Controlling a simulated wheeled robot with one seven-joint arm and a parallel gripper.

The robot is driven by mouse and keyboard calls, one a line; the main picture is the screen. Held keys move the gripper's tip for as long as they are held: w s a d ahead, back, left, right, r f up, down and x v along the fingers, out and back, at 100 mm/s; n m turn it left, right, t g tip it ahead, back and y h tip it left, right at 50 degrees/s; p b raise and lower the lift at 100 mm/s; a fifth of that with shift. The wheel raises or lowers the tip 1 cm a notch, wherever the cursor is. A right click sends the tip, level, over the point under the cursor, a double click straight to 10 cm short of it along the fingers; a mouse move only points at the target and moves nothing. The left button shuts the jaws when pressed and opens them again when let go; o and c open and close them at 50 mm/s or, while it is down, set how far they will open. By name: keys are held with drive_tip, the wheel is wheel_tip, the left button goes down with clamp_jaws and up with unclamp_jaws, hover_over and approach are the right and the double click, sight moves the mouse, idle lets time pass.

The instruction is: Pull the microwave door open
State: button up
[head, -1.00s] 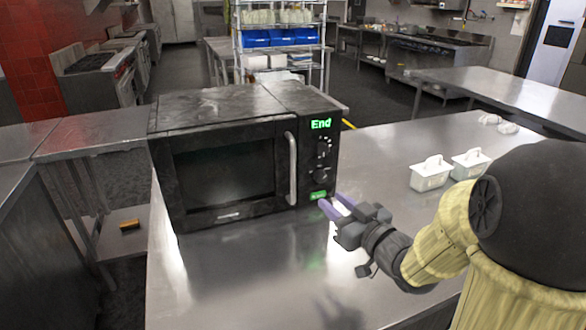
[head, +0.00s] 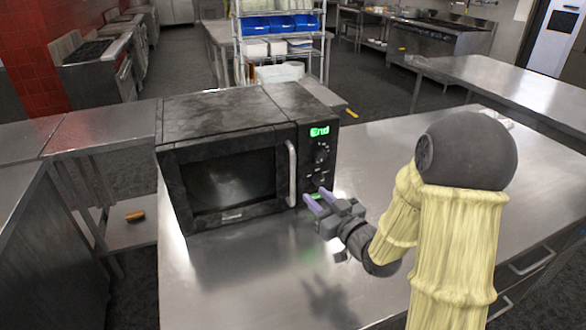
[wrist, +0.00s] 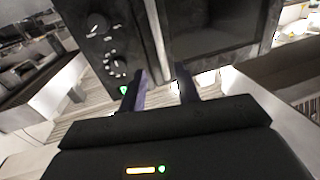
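The black microwave (head: 245,118) stands on the steel counter, its door (head: 232,183) shut. The vertical silver handle (head: 292,174) is on the door's right edge, beside the control panel (head: 319,158) with a green "End" display. My gripper (head: 320,197) is open and empty, in front of the microwave, low and slightly right of the handle. In the wrist view, the two purple-grey fingers of my gripper (wrist: 160,90) are apart. The handle (wrist: 155,35) appears beyond them, lined up with the gap. I see no contact with it.
The steel counter (head: 230,270) is clear in front of the microwave. A wire shelf with blue bins (head: 283,27) stands behind, and another steel table (head: 500,85) is at the right. Drawers (head: 530,262) show below the counter at the lower right.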

sight(294, 176)
drive_tip(key=p+x, duration=0.2)
drive_tip(key=x, duration=1)
drive_tip(key=shift+f, duration=0.1)
clamp_jaws()
